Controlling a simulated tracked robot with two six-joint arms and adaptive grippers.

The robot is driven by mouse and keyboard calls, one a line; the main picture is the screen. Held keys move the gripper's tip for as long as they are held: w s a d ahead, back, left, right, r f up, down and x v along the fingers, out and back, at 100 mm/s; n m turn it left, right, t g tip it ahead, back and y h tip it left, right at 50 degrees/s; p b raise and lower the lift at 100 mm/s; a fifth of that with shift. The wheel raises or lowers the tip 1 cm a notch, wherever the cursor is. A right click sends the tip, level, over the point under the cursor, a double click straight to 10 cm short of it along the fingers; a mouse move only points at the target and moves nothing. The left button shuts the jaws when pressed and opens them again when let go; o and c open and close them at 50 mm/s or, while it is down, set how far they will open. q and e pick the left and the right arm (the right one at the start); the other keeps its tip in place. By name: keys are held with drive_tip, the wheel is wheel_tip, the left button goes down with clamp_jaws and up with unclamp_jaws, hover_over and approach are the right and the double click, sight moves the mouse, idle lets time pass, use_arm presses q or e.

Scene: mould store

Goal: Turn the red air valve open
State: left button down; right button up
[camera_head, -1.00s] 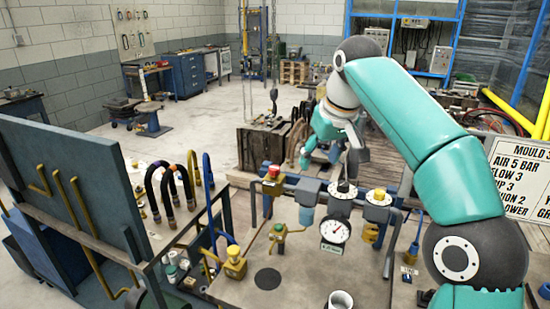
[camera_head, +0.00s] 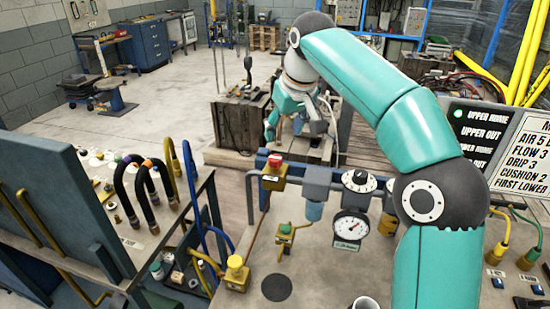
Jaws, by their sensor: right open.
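My right arm arches in from the lower right. My left gripper is not in view.
A round pressure gauge (camera_head: 350,227) and a black-and-white dial (camera_head: 358,181) sit right of the valve. A yellow fitting (camera_head: 235,272) stands at front left. Curved black hoses (camera_head: 145,190) rise farther left. A sign (camera_head: 520,165) stands at right.

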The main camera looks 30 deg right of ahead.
sight(276, 158)
drive_tip(key=x, duration=1)
drive_tip(key=shift+f+b, duration=0.2)
drive_tip(key=shift+b, duration=0.1)
drive_tip(key=shift+w+f, duration=0.1)
drive_tip(key=c, duration=1.1)
drive_tip(key=shift+p, duration=0.45)
drive_tip(key=shift+c, duration=0.2)
drive_tip(key=shift+n, duration=0.3)
drive_tip(key=o, duration=1.1)
drive_tip(key=shift+o, duration=0.2)
